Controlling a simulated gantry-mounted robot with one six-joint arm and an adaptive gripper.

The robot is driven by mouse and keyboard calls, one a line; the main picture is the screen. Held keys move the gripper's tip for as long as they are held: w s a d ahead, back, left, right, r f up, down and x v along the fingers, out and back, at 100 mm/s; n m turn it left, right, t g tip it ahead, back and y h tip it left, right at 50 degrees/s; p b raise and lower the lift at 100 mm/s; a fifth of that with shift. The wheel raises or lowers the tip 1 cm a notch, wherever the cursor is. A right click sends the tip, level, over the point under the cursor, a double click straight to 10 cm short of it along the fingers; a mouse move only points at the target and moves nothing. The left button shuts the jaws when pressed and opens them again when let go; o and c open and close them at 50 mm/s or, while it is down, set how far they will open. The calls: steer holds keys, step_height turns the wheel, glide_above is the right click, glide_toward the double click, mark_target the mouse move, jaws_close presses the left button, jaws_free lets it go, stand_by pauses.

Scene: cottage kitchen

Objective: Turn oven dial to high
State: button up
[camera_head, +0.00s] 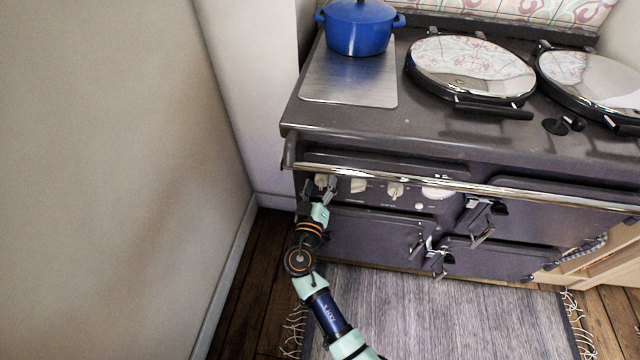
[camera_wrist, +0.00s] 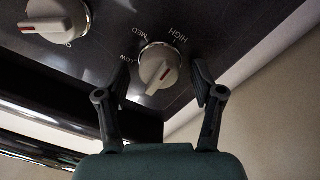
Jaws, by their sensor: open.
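The oven dial (camera_wrist: 158,66) is a round cream knob with a raised grip bar and a red mark. The words LOW, MED and HIGH are printed around it on the dark panel. The bar lies slanted; I cannot tell surely which word it points at. My gripper (camera_wrist: 161,78) is open, with one black fingertip on each side of the dial and gaps between them and it. In the head view, my gripper (camera_head: 320,188) is at the leftmost knob of the dark range cooker (camera_head: 380,225), and partly hides that dial (camera_head: 321,180).
A second knob (camera_wrist: 55,20) is beside the dial in the wrist view. More controls (camera_head: 396,190) line the panel to the right. A chrome rail (camera_head: 400,178) runs just above them. The beige wall (camera_head: 130,150) stands close on the left. A blue pot (camera_head: 358,30) is on top.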

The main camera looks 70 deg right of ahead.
steer(key=v, duration=1.2)
